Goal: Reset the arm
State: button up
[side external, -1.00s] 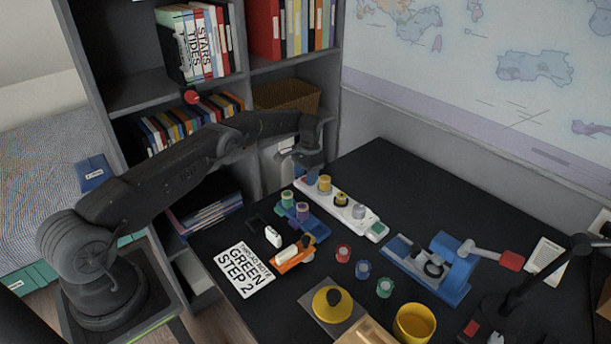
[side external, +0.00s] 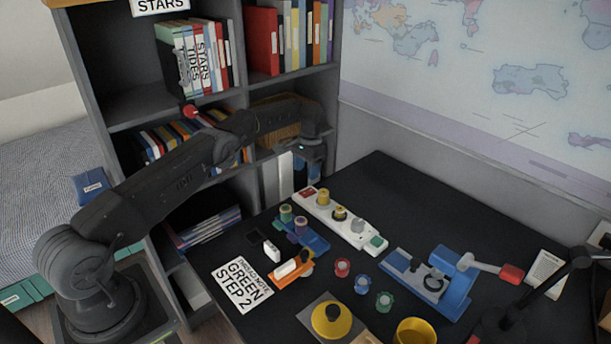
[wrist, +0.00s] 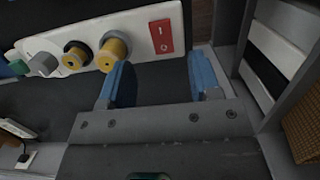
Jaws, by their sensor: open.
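My gripper (side external: 308,178) hangs over the back left part of the black desk, by the shelf, just behind the white strip. In the wrist view its two blue fingers (wrist: 163,88) stand apart with nothing between them. The white strip (side external: 351,226) carries yellow-topped and grey cylinders. In the wrist view the strip (wrist: 140,22) lies beyond the fingers, with a red patch marked I and O at its end. I cannot tell the exact height of my fingers above the desk.
A blue rack (side external: 316,242) with coloured spools, an orange holder (side external: 290,276), a card reading GREEN STEP 2 (side external: 241,285) and a blue press-like device (side external: 440,280) are on the desk. The shelf (side external: 255,192) stands close beside my gripper. The desk's back corner is clear.

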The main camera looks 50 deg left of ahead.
jog(key=shift+r, duration=0.1)
jog(key=s+d+r+t, duration=0.1)
jog(key=d+r, duration=0.2)
jog(key=r, duration=0.5)
jog(key=s+d+r+t, duration=0.1)
jog(key=d+r, duration=0.2)
jog(key=r, duration=0.6)
jog(key=s+d+r+t, duration=0.1)
jog(key=s+d+r, duration=0.5)
jog(key=s+r, duration=0.35)
jog(key=s+d+r+t, duration=0.1)
jog(key=s+d+r, duration=0.15)
jog(key=s, duration=0.55)
jog(key=s+d+r+t, duration=0.15)
jog(key=s+d, duration=0.25)
jog(key=s, duration=0.4)
jog(key=s+d+f+t, duration=0.1)
jog(key=s+f, duration=0.4)
jog(key=s, duration=0.7)
jog(key=shift+d, duration=0.55)
